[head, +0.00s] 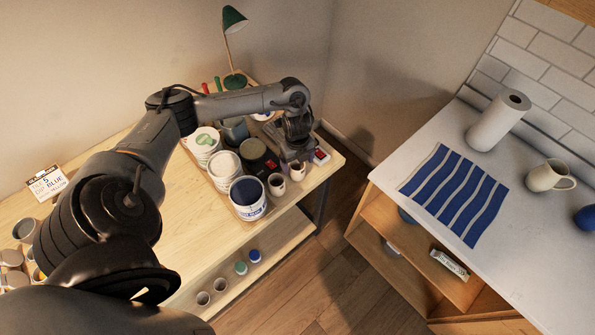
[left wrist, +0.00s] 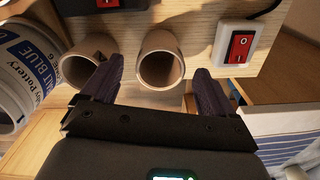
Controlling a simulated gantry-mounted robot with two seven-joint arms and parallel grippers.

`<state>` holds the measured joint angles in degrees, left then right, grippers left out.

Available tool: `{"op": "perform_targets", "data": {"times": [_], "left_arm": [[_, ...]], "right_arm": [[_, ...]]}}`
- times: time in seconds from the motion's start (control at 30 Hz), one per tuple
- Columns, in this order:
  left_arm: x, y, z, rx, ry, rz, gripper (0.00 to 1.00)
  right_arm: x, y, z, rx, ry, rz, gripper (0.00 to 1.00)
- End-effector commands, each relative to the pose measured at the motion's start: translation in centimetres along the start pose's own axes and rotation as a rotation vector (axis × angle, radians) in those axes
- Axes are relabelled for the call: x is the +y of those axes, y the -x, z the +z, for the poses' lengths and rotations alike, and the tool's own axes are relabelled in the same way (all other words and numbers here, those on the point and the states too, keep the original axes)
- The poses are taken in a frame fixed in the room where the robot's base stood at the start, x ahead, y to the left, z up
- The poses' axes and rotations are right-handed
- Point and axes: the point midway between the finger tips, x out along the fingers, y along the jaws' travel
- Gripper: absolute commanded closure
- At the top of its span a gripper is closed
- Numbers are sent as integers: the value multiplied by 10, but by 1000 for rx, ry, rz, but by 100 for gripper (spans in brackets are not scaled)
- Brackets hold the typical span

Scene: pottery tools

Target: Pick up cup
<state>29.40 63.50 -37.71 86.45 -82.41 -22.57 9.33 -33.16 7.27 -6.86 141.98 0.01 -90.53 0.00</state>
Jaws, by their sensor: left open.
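My left gripper (head: 296,160) reaches down at the right end of the wooden workbench, over small beige cups. In the left wrist view, one cup (left wrist: 160,62) shows its open, empty mouth between the two dark fingers of the open gripper (left wrist: 156,78). Its walls look apart from both fingers. A second cup (left wrist: 82,62) stands just left of the left finger. In the head view these look like the near-right cup (head: 298,172), partly under the gripper, and the cup (head: 277,185) beside it. My right gripper is not in view.
A blue-labelled bucket (head: 248,198) stands left of the cups. A power strip with a red switch (left wrist: 238,46) is right of the gripper. Jars and a green lamp (head: 233,20) stand behind. The counter at right holds a striped cloth (head: 455,195) and a cream mug (head: 548,177).

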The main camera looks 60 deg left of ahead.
Motion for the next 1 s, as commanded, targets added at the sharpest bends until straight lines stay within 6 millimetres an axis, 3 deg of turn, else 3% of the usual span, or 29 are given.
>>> {"op": "perform_targets", "data": {"times": [0.3, 0.67, 1.0], "left_arm": [[0, -39, 0, 0, 0, 2, 12], [0, -46, 1, -2, -2, 0, 12], [0, -46, 1, -2, -2, 0, 64]], "right_arm": [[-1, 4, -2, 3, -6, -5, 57], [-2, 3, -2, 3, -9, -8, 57], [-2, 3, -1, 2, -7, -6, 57]]}}
